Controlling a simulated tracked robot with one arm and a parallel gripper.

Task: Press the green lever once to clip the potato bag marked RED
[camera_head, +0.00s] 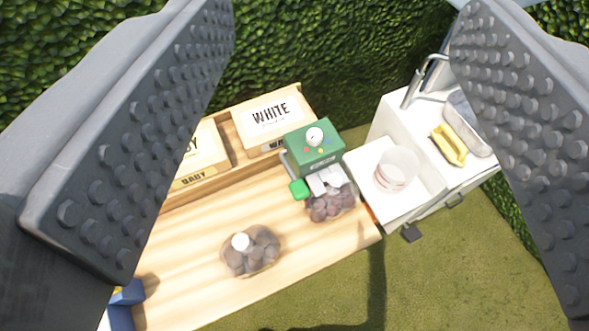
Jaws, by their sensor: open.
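My gripper (345,130) is open and empty, its two studded fingers wide apart at the left and right of the view, above and short of the bench. A green clipping machine (313,148) with a round white dial stands at the right end of the wooden bench. The green lever (299,189) sticks out at its front left. A bag of reddish-purple potatoes (330,204) sits at the front of the machine, its pale top at the machine. No RED marking is readable on it. My gripper touches none of these.
Another bag of brownish potatoes (252,252) with a white top lies on the wooden bench (190,290). Crates marked WHITE (270,113) and BABY (197,160) stand behind. A white sink unit (400,135) with a clear tub (396,170) is at right. A hedge (300,50) closes the back.

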